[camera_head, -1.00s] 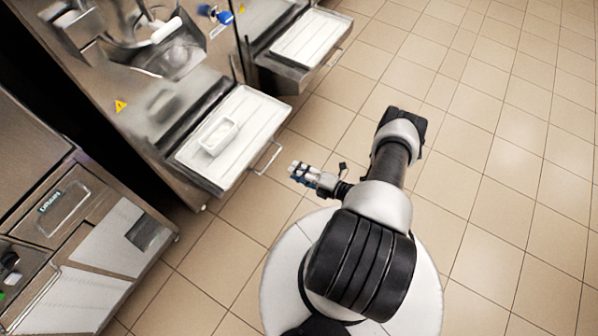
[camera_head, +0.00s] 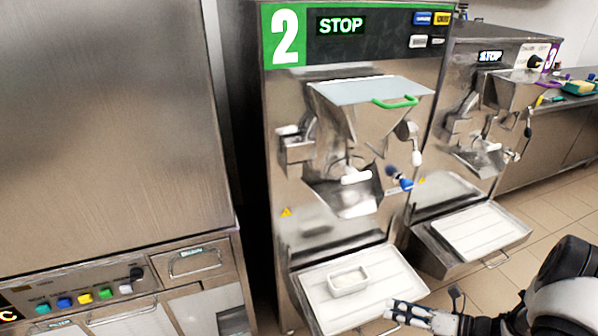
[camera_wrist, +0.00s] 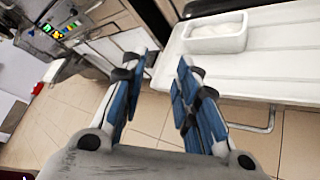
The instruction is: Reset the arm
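My gripper (camera_head: 408,311) is at the lower right of the head view, in front of the tray shelf of freezer 2, with my dark arm behind it. In the wrist view my gripper (camera_wrist: 158,85) shows two blue-padded fingers spread apart with bare floor between them. It holds nothing. A white rectangular tub (camera_head: 349,281) with pale contents sits on the white shelf (camera_head: 385,283) of freezer 2. The tub (camera_wrist: 215,38) also shows at the top right of the wrist view, apart from the fingers.
Freezer 2 (camera_head: 285,130) stands in the middle with a STOP display. Another freezer (camera_head: 470,90) with its own shelf (camera_head: 480,232) is to its right. A steel cabinet (camera_head: 100,130) with coloured buttons is at left. A shelf handle (camera_head: 376,331) is close to my gripper. Tiled floor is open at right.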

